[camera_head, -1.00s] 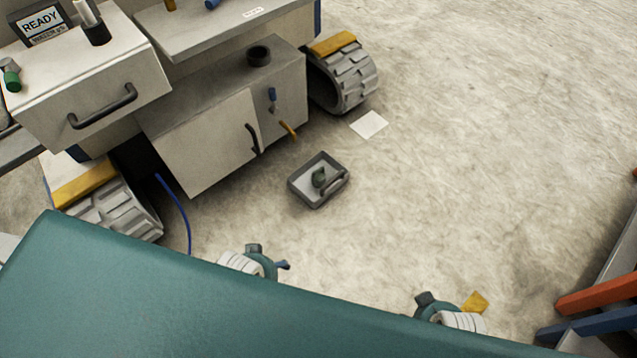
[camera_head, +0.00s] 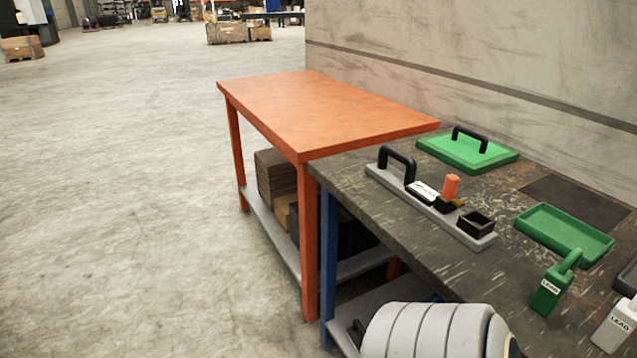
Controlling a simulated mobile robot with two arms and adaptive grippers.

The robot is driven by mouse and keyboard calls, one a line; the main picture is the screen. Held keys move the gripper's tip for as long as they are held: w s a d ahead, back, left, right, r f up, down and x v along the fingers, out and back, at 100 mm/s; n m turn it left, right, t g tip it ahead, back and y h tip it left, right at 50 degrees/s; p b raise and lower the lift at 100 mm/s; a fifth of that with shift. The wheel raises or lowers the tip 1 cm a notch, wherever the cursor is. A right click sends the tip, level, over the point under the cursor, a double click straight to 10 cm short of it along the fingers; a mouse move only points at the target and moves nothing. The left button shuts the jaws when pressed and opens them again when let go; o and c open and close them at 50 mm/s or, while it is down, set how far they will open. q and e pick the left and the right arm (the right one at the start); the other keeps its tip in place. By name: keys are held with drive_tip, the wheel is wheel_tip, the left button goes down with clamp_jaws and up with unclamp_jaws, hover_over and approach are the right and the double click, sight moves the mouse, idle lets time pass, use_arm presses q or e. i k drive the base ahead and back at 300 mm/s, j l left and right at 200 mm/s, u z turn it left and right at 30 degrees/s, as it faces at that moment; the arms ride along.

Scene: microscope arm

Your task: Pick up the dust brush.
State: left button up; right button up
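No object is clearly recognisable as the dust brush. A small upright orange piece (camera_head: 451,186) with a black and tan lower part stands on a grey fixture (camera_head: 385,183) on the dark worktop; I cannot tell whether it is a brush. The fixture also has a black arched handle, a white label and a black square cup (camera_head: 476,223). Neither gripper shows; only a white ribbed part of my own arm appears at the bottom.
The dark bench (camera_head: 352,193) adjoins an orange table (camera_head: 330,108) with a bare top. The bench holds a green lidded piece (camera_head: 465,155), a green tray (camera_head: 562,233), a green labelled container (camera_head: 546,294) and a white one (camera_head: 617,325). Open floor lies left.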

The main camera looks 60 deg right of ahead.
sight(356, 332)
drive_tip(key=z, duration=2.3)
